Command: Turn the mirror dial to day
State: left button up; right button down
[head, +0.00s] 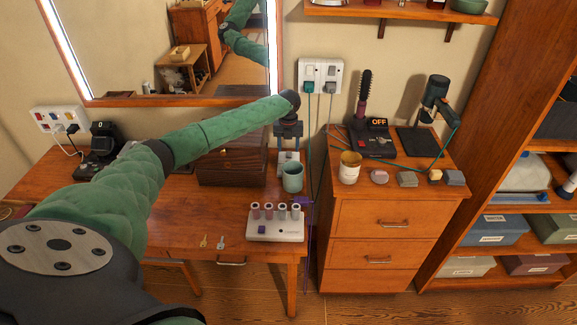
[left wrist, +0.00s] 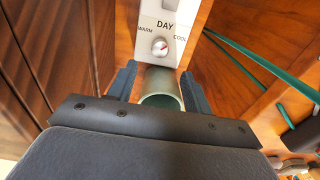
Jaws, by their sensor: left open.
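The mirror dial (left wrist: 160,46) is a small round knob with a red mark on a white panel, which also shows in the head view (head: 288,158). WARM is printed at its left, DAY above and COOL at its right. The red mark seems to slant toward the upper right, between DAY and COOL. My left gripper (left wrist: 160,85) is open and empty, its fingers pointing at the panel; in the head view it (head: 289,137) is just above the dial panel. A grey-green cup (left wrist: 160,92) shows between the fingers in the picture; I cannot tell its depth. My right gripper is not in view.
A wooden box (head: 232,165) stands left of the panel. A white rack with several small vials (head: 275,228) and two keys (head: 213,241) lie in front. A drawer cabinet (head: 385,225) with a hair tool stand is at the right. The mirror (head: 150,50) hangs behind.

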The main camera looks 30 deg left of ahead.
pick_arm(q)
jog(key=shift+f, duration=0.55)
jog(key=shift+f+p, duration=1.35)
jog(key=shift+f, duration=2.45)
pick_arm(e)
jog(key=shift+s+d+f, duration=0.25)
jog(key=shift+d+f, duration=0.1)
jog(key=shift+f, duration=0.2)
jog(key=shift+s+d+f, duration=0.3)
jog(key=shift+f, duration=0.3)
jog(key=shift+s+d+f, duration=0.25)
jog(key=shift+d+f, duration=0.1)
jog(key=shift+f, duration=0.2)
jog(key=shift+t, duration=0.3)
pick_arm(q)
jog(key=c, duration=1)
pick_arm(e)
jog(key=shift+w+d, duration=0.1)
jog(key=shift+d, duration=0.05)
